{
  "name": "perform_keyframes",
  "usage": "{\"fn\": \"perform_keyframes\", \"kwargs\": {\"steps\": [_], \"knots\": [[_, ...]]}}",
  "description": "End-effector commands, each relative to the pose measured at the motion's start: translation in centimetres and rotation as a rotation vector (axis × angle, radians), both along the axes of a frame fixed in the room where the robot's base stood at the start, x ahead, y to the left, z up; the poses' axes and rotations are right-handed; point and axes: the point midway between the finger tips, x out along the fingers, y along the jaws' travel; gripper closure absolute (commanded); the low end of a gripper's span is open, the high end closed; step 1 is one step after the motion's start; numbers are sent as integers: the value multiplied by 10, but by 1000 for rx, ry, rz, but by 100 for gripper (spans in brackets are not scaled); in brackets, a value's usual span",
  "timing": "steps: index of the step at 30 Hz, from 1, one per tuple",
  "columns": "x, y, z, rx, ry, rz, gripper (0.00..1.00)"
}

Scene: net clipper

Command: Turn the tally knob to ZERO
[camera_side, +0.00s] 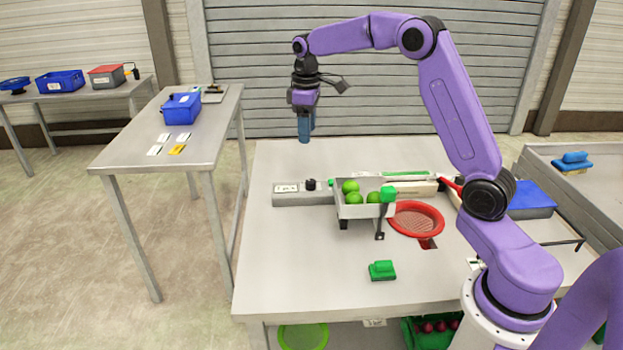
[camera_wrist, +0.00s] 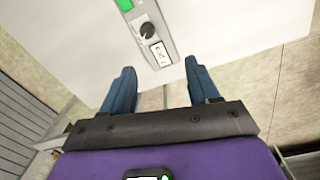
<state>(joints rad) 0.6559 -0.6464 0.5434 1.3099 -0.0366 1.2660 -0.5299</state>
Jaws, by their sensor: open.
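The tally knob (camera_side: 311,184) is a small black dial on top of a long grey box (camera_side: 300,195) on the table. In the wrist view the black knob (camera_wrist: 147,30) sits on the grey panel beside a white label (camera_wrist: 160,54) with dark marks too small to read. A light line on the knob is visible, but I cannot tell its setting. My gripper (camera_side: 304,137) hangs high above the table's back left, apart from the knob. In the wrist view its two blue fingers (camera_wrist: 160,88) are spread apart with nothing between them.
A grey tray of green balls (camera_side: 350,210) stands just right of the knob. A red net hoop (camera_side: 416,219) lies further right. A green block (camera_side: 382,270) sits at the front. The table's left front (camera_side: 285,265) is clear.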

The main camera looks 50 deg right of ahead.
Motion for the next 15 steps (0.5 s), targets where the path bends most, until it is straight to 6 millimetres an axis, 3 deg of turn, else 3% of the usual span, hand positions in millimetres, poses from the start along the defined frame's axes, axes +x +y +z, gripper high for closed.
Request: {"fn": "perform_keyframes", "kwargs": {"steps": [5,11,15], "knots": [[11,-25,-4,-3,1,-29,40],[12,-28,-19,-3,3,-32,40],[12,-29,-43,-3,5,-31,40]]}}
